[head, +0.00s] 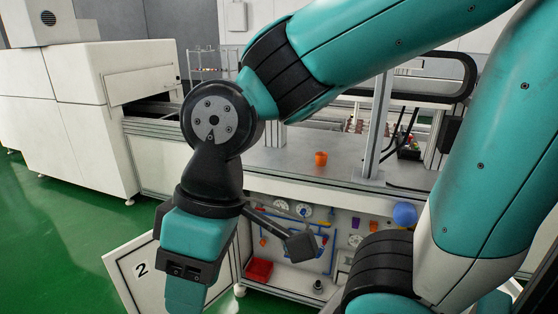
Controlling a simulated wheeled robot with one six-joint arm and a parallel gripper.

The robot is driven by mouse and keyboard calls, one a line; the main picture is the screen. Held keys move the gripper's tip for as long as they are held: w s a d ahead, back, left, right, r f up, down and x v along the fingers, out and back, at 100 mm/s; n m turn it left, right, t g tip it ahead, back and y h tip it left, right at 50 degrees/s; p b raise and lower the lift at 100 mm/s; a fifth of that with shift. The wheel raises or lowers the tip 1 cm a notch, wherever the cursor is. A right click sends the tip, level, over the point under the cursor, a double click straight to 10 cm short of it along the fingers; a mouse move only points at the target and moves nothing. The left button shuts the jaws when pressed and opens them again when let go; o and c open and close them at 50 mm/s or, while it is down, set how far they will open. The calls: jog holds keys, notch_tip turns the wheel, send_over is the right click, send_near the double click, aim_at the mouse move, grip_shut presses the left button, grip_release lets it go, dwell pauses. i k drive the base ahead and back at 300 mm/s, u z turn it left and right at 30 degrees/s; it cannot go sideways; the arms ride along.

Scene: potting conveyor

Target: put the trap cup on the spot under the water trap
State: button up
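An orange cup (321,158) stands upright on the grey bench top; I cannot tell whether it is the trap cup. Below the bench an open cabinet (290,228) shows blue pipes, round gauges and small coloured fittings. I cannot pick out the water trap or the spot under it. A small dark round item (318,285) stands on the cabinet floor. My gripper's body hangs in front of the cabinet's left side at the lower left of the head view. Its fingers do not show, so I cannot see whether it holds anything.
A red bin (258,271) sits at the cabinet's lower left. A blue ball-shaped part (404,214) is at the cabinet's upper right. The green floor (60,240) at left is clear. My arm hides much of the bench.

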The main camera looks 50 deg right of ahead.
aim_at(287, 270)
jog(key=u, duration=0.25)
jog(key=i, duration=0.7)
jog(key=z, duration=0.7)
jog(key=i, duration=0.75)
jog(key=z, duration=0.8)
